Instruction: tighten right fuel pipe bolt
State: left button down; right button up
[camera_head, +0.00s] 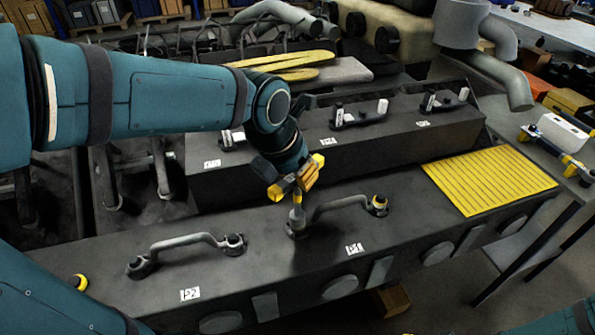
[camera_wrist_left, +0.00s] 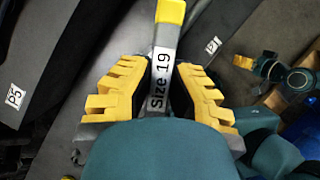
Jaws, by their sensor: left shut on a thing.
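My left gripper (camera_head: 297,184) is over the long dark block (camera_head: 320,270), shut on a wrench. In the left wrist view the gripper (camera_wrist_left: 160,85) has its yellow ribbed fingers on both sides of the grey wrench (camera_wrist_left: 164,75), which reads "Size 19" and has a yellow end. My right gripper is not clearly seen.
A second grey pipe (camera_head: 185,241) lies to the left by the P2 label. A yellow ribbed mat (camera_head: 490,180) covers the block's right end. A raised dark block (camera_head: 340,150) with more fittings stands behind. A side table with tools is at the right.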

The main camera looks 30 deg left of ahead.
pick_arm(q)
jog(key=shift+r+m+h+p, duration=0.15)
jog(key=shift+m+h+p, duration=0.15)
jog(key=shift+m+p, duration=0.45)
jog(key=m+h+p, duration=0.1)
jog(key=m, duration=0.2)
jog(key=shift+g, duration=0.3)
jog(key=m+g+h+p, duration=0.1)
jog(key=m, duration=0.3)
jog(key=shift+m+p, duration=0.25)
jog(key=shift+p, duration=0.1)
jog(key=m+g+h+p, duration=0.1)
jog(key=m, duration=0.2)
jog(key=shift+m+g, duration=0.3)
jog(key=m+g+p, duration=0.1)
jog(key=m+p, duration=0.1)
jog(key=m, duration=0.2)
jog(key=shift+w+g, duration=0.1)
jog(key=shift+g, duration=0.3)
jog(key=m+g+p, duration=0.1)
jog(key=m, duration=0.2)
jog(key=m+g+p, duration=0.1)
jog(key=m+p, duration=0.1)
jog(key=m, duration=0.1)
jog(key=shift+m+y, duration=0.3)
jog(key=shift+y, duration=0.1)
jog(key=shift+f, duration=0.2)
jog(key=shift+n, duration=0.5)
jog(key=c, duration=1.7)
grip_release()
